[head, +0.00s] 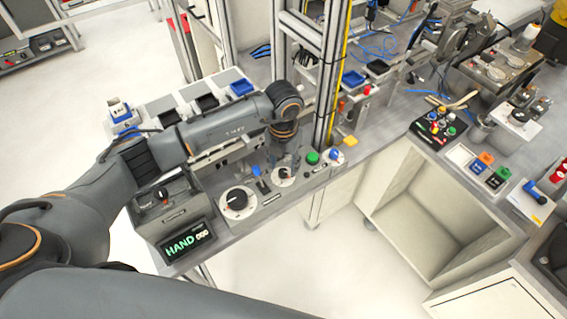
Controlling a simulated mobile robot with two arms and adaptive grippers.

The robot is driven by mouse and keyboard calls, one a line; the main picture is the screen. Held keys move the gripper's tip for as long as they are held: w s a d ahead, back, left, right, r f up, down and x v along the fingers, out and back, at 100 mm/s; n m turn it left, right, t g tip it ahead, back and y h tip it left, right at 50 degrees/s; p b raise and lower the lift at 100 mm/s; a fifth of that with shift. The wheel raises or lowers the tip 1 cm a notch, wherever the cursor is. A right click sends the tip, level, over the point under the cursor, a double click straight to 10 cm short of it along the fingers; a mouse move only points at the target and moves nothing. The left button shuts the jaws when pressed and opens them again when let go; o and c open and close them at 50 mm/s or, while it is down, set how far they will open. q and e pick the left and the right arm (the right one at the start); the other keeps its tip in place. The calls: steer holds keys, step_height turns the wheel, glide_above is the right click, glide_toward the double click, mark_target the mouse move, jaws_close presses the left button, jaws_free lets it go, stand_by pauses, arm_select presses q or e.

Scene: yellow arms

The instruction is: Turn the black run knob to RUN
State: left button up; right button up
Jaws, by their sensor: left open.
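A control panel on the bench carries a large white dial with a black knob (238,202) and a smaller white dial (282,175) to its right. A grey box at the panel's left has another black knob (160,193) on top. I cannot read which knob is labelled RUN. A black display (187,241) in front of the box reads HAND in green. My left gripper (284,160) points down just above the smaller dial, open, and partly hides it; I cannot tell whether it touches. My right gripper is not in view.
A blue lever (257,172) stands between the dials. A green button (312,157) and a blue button (335,154) lie to the right. A metal frame post (329,80) rises close behind my gripper. Trays with a blue bin (241,87) stand behind my arm.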

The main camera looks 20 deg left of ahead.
mark_target(283, 174)
arm_select(q)
steer(key=shift+s+f, duration=0.1)
steer(key=shift+f, duration=1)
steer(key=shift+c, duration=1.2)
steer(key=c, duration=0.7)
jaws_close()
steer(key=shift+f+m+b, duration=0.15)
steer(key=shift+m+b, duration=0.45)
steer(key=shift+b, duration=0.05)
steer(key=m+b, duration=1.3)
steer(key=b, duration=0.4)
steer(key=shift+f+m, duration=0.1)
steer(key=shift+m, duration=0.3)
steer(key=shift+r+m+b, duration=0.2)
steer(key=shift+m+b, duration=1.3)
steer(key=shift+b, duration=0.2)
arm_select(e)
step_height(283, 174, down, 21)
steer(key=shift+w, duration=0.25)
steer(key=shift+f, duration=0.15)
